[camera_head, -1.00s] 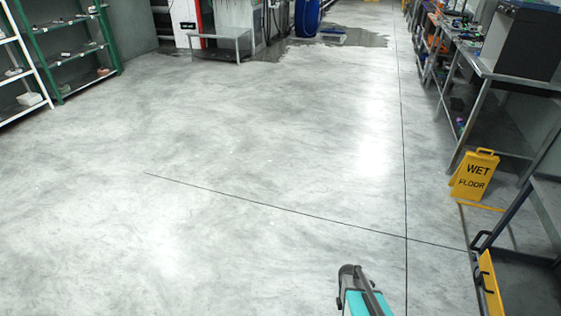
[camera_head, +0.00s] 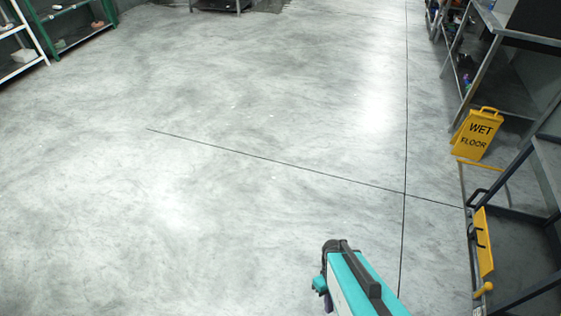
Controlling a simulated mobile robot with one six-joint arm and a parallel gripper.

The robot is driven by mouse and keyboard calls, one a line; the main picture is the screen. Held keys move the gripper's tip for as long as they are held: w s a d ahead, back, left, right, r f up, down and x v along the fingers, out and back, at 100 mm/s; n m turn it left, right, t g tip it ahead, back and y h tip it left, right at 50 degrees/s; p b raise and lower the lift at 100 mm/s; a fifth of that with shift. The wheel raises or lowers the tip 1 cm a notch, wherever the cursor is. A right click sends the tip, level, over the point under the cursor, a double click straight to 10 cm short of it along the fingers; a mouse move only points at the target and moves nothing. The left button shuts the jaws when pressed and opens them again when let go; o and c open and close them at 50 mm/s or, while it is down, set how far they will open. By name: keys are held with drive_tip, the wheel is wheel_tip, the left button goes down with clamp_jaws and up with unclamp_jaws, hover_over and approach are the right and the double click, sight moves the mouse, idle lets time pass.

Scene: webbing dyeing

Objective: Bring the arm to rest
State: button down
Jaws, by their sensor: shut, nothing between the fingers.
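Part of my arm (camera_head: 352,280), teal and white with a dark upper end, rises from the bottom edge right of centre. It is over bare floor and touches nothing that I can see. No gripper fingers can be made out in this view. Nothing is seen held.
Open grey floor (camera_head: 200,200) fills the middle and left. A yellow wet-floor sign (camera_head: 476,133) stands at right, beside metal benches (camera_head: 485,70). A dark-framed stand (camera_head: 520,215) with a yellow part is nearer at lower right. A green shelf (camera_head: 75,28) stands at far left.

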drive_tip(key=shift+s+a+r+m, duration=0.15)
drive_tip(key=shift+m, duration=1.35)
drive_tip(key=shift+s+a+r+m, duration=0.1)
drive_tip(key=shift+s+r+m, duration=0.05)
drive_tip(key=shift+m, duration=1.35)
